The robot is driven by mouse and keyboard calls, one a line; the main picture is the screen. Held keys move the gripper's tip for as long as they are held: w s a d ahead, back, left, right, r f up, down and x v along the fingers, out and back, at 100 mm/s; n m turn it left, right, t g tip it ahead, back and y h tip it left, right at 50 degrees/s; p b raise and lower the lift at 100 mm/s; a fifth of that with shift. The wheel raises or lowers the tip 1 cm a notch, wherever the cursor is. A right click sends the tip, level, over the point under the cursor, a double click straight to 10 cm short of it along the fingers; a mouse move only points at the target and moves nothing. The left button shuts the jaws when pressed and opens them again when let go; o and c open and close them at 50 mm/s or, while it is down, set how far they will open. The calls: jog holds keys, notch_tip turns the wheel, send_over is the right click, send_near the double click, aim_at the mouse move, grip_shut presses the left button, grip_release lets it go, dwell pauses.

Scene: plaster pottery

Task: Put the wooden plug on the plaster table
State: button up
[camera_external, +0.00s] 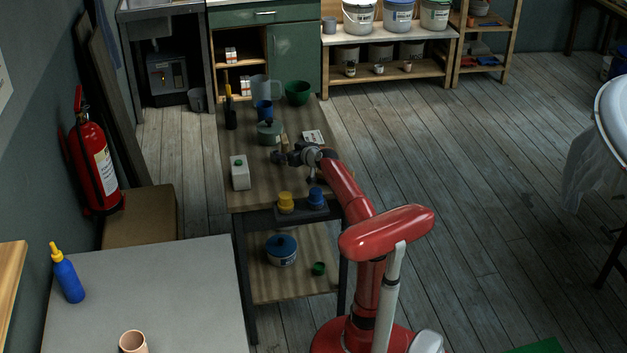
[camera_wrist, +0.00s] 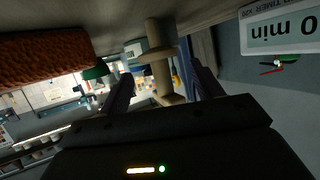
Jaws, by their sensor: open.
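The wooden plug (camera_wrist: 160,72) is a tan, turned piece with a wider collar. It shows in the wrist view, which looks upside down, standing on the surface along the top edge. My gripper (camera_wrist: 163,90) is open, with one dark finger on each side of the plug. Gaps show between the fingers and the plug. In the outside view my gripper (camera_external: 279,157) is low over the wooden workbench (camera_external: 237,203), and I cannot make out the plug there. A grey-topped table (camera_external: 195,285) stands at the front left; I cannot tell for sure that it is the plaster table.
A white carton (camera_external: 240,173), a lidded pot (camera_external: 268,132), a blue cup (camera_external: 264,110) and a green bowl (camera_external: 297,92) stand on the workbench. A blue bottle (camera_external: 68,277) and a tan cup (camera_external: 133,342) stand on the grey table, whose middle is clear.

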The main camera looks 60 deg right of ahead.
jog(key=s+r, duration=0.1)
jog(key=s+a+r, duration=0.1)
jog(key=s, duration=0.1)
jog(key=shift+r, duration=0.15)
notch_tip(320, 180, up, 6)
jog(key=shift+w+f+p, duration=0.1)
jog(key=shift+w+p, duration=0.05)
jog(key=shift+p, duration=0.65)
